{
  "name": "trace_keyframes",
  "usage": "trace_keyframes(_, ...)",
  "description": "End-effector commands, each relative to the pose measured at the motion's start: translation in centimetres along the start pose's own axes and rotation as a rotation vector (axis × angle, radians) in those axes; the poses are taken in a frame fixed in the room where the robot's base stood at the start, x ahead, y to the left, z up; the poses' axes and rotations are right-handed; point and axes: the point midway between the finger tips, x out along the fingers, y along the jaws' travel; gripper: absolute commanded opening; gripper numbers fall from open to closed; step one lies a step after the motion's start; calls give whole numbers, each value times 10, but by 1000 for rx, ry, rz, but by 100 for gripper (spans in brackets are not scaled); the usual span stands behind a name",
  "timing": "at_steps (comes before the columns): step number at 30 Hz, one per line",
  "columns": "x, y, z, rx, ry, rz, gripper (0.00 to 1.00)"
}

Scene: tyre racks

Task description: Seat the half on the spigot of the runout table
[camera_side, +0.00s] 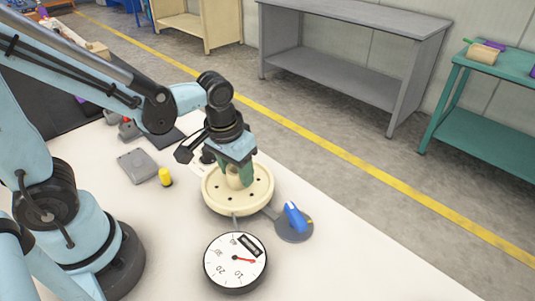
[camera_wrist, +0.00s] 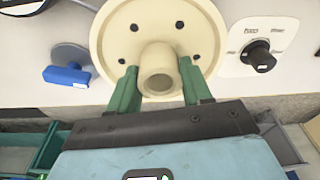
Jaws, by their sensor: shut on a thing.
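The half is a cream round flange with several dark bolt holes and a raised hollow hub; it shows in the side view (camera_side: 211,196) and in the wrist view (camera_wrist: 205,35). My gripper (camera_side: 242,182) points down over it, its green fingers on either side of the hub. In the wrist view my gripper (camera_wrist: 160,88) is shut on the hub, one finger at each side. The flange lies level, low over the white bench. The spigot and the runout table under the flange are hidden, so I cannot tell whether the half rests on them.
A round dial gauge (camera_side: 235,262) stands in front of the flange. A grey disc with a blue block (camera_side: 295,217) is at its right. A yellow cylinder (camera_side: 165,177) and a grey box (camera_side: 138,165) are at its left. A dark knob (camera_wrist: 258,57) is close by. The front right bench is clear.

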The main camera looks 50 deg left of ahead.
Motion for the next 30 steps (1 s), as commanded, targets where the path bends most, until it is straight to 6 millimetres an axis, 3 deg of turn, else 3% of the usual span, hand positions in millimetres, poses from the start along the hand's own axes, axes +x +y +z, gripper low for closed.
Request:
trace_keyframes(14, 11, 0, 2, 0, 0, 0, 4)
trace_keyframes(15, 11, 0, 2, 0, 0, 0, 54)
trace_keyframes(20, 11, 0, 2, 0, 0, 0, 78)
trace_keyframes(26, 10, 0, 2, 0, 0, 0, 79)
trace_keyframes(30, 11, 0, 2, 0, 0, 0, 99)
